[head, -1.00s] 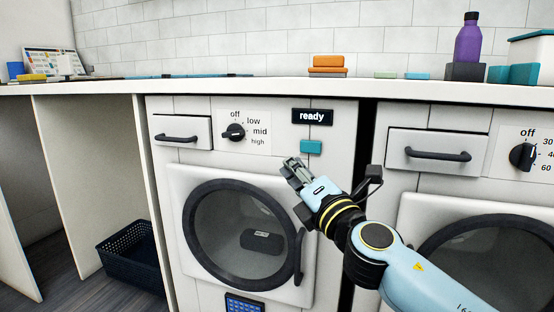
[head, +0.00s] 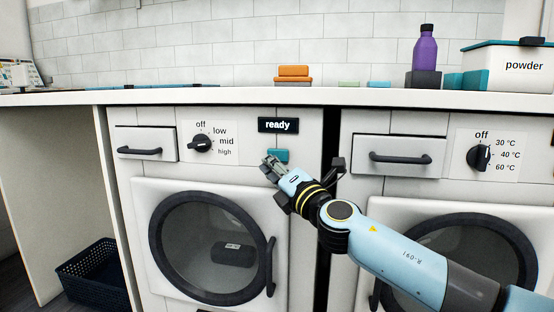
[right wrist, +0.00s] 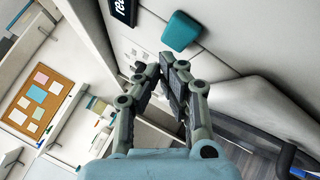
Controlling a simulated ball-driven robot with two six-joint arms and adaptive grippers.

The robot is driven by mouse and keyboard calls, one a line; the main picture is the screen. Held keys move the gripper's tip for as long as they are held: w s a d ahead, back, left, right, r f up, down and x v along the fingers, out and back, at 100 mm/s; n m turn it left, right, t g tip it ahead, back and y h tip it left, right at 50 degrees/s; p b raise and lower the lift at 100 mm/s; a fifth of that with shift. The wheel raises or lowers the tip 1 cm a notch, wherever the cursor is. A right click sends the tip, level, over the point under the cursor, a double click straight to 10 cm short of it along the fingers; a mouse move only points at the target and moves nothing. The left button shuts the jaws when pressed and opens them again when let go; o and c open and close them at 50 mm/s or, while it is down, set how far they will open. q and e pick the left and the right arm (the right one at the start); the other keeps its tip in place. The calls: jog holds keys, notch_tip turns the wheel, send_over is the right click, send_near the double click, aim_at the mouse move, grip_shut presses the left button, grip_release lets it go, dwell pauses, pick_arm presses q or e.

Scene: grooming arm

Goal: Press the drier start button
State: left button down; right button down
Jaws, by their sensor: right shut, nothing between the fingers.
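The drier (head: 150,172) is the left machine, with off, low, mid and high around its dial (head: 200,143). In the right wrist view the fingertips (right wrist: 167,62) are just below the button, with a small gap in the picture. Contact cannot be told. My left gripper is not in view.
The drier door (head: 205,245) is closed, with a dark handle (head: 270,267) below my gripper. A second machine (head: 375,205) with a temperature dial stands to the right. A counter (head: 200,97) runs above. A dark basket (head: 95,272) sits at the lower left.

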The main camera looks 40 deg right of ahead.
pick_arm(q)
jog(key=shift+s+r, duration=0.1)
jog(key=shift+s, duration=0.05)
pick_arm(e)
jog(key=shift+w+d, duration=0.1)
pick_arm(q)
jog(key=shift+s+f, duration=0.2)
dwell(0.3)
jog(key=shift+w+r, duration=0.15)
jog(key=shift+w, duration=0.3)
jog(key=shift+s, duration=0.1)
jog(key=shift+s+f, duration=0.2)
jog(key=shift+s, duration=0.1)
pick_arm(e)
jog(key=shift+w+d+r, duration=0.1)
jog(key=shift+w+d, duration=0.15)
jog(key=shift+d, duration=0.05)
